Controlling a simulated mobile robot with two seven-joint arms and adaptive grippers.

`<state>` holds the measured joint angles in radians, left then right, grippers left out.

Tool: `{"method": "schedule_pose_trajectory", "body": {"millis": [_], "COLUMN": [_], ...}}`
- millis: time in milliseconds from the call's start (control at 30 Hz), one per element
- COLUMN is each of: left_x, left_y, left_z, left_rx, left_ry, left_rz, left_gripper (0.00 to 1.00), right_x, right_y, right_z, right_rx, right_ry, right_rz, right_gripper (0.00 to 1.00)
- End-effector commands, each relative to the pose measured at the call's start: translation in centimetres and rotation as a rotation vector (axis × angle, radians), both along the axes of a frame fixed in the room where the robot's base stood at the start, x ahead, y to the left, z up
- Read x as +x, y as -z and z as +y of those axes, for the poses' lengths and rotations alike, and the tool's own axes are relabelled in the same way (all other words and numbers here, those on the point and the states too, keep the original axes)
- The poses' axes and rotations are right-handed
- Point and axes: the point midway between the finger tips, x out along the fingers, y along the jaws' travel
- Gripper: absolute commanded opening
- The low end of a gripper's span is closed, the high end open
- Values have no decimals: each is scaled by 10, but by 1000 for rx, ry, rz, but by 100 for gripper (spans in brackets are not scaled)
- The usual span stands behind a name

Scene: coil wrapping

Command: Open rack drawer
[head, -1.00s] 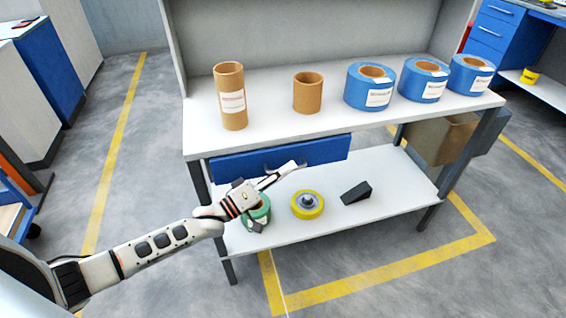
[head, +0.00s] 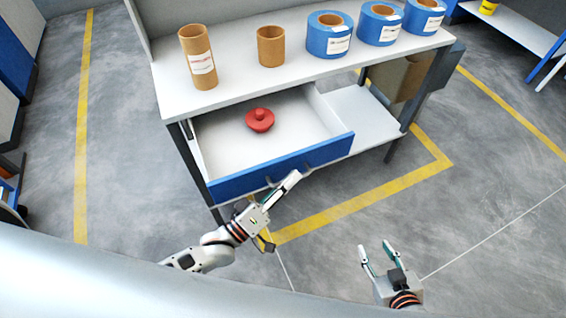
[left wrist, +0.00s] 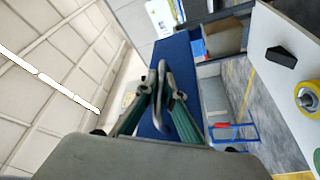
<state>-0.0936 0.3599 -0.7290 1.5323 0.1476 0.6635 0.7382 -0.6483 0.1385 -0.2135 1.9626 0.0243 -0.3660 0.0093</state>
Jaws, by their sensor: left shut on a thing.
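The rack drawer has a blue front (head: 235,183) and stands pulled out under the white rack top, its pale inside open to view. A red round object with a knob (head: 260,120) lies in it. My left gripper (head: 292,178) is at the drawer front. In the left wrist view its fingers (left wrist: 160,100) are shut on the metal drawer handle (left wrist: 162,82), with the blue front (left wrist: 182,62) behind. My right gripper (head: 378,256) is open and empty over the floor, to the right of and apart from the drawer.
On the rack top (head: 235,87) stand a tall brown tube (head: 198,58), a short brown tube (head: 271,47) and blue rolls (head: 329,38). The left wrist view shows a black wedge (left wrist: 281,56) and a yellow roll (left wrist: 308,97) on the lower shelf. Floor in front is clear.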

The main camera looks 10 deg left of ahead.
Motion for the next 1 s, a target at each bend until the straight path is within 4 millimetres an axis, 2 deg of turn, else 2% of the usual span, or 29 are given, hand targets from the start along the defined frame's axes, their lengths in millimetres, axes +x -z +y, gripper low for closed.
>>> {"method": "schedule_pose_trajectory", "body": {"millis": [200, 600, 633, 1000], "left_x": [-11, -12, -12, -14], "left_y": [0, 1, 1, 1], "left_z": [-7, -8, -8, -7], "left_rx": [-1, -1, -1, 0], "left_ry": [-1, 0, 0, -1], "left_rz": [0, 1, 1, 1], "left_gripper": [0, 0, 15, 15], "right_x": [2, 0, 0, 0], "right_y": [-7, -2, -2, -3], "right_z": [0, -1, -1, -3], "right_rx": [-1, -4, -3, -8], "right_ry": [0, 1, 0, -1], "right_rz": [-7, 2, 2, 1], "right_gripper": [40, 40, 40, 40]}}
